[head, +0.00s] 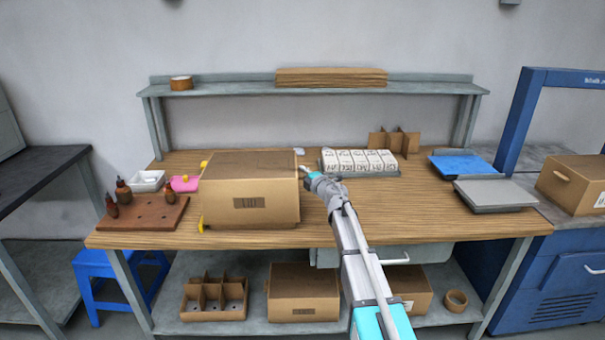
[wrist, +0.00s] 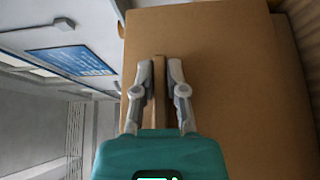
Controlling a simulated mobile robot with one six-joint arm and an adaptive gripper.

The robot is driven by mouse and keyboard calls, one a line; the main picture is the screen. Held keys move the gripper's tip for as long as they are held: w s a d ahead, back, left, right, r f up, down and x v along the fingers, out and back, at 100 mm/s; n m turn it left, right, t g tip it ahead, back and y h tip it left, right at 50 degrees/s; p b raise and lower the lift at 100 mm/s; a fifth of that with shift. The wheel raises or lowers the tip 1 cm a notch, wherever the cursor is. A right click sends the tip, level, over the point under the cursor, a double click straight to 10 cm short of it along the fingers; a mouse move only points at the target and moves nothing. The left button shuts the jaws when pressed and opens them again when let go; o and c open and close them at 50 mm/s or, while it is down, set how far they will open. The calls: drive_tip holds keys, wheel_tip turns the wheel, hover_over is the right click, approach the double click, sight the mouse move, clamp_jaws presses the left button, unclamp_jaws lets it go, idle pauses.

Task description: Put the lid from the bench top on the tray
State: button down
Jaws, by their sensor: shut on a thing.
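My gripper (head: 306,172) is at the upper right edge of a large brown cardboard box (head: 250,205) on the wooden bench top. In the wrist view my gripper (wrist: 160,64) is shut on a thin brown cardboard strip (wrist: 160,92), with a broad brown cardboard face (wrist: 225,70) behind it. I cannot tell whether the strip is part of the box. A grey tray (head: 362,173) holds several white packs.
A brown block with dark bottles (head: 140,212), a white bin (head: 148,181) and a pink item (head: 185,184) stand left of the box. A cardboard divider (head: 394,142) is behind. A raised shelf (head: 230,88) spans the back. The front right bench top is clear.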

drive_tip(key=shift+f+b, duration=1.7)
drive_tip(key=shift+f, duration=0.05)
drive_tip(key=c, duration=0.6)
unclamp_jaws()
drive_tip(key=shift+s+d, duration=0.1)
drive_tip(key=shift+s, duration=0.05)
drive_tip(key=v, duration=1.1)
drive_tip(key=shift+s, duration=0.35)
drive_tip(key=shift+d+r, duration=0.1)
drive_tip(key=shift+d, duration=0.1)
drive_tip(key=v, duration=1.2)
